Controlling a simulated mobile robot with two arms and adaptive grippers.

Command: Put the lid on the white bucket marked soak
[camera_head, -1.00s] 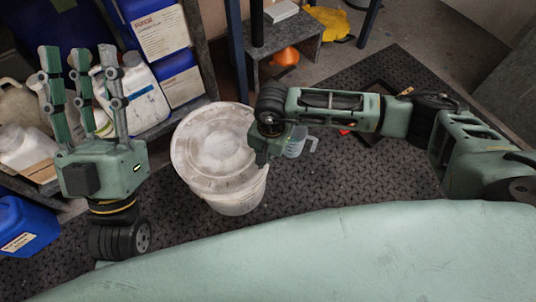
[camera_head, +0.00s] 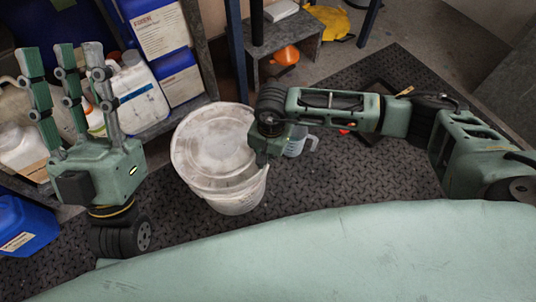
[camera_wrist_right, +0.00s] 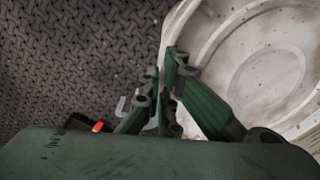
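The white bucket (camera_head: 237,200) stands on the dark floor mat, left of the middle in the head view. A dusty white lid (camera_head: 212,145) lies over its top; I cannot tell whether it is seated. No "soak" marking is legible. The lid fills the right side of the right wrist view (camera_wrist_right: 275,70). My right gripper (camera_wrist_right: 162,65) has its fingers at the lid's rim, close together; whether they grip it is unclear. In the head view the right fingers are hidden below the wrist. My left gripper (camera_head: 60,65) is raised at the left, fingers apart, open and empty.
Shelves with blue containers (camera_head: 160,38) and white jugs (camera_head: 140,95) stand behind and left. A clear measuring jug (camera_head: 297,143) stands right of the bucket. An orange object (camera_head: 286,56) and yellow cloth (camera_head: 330,22) lie behind. The mat is bare in front of the bucket.

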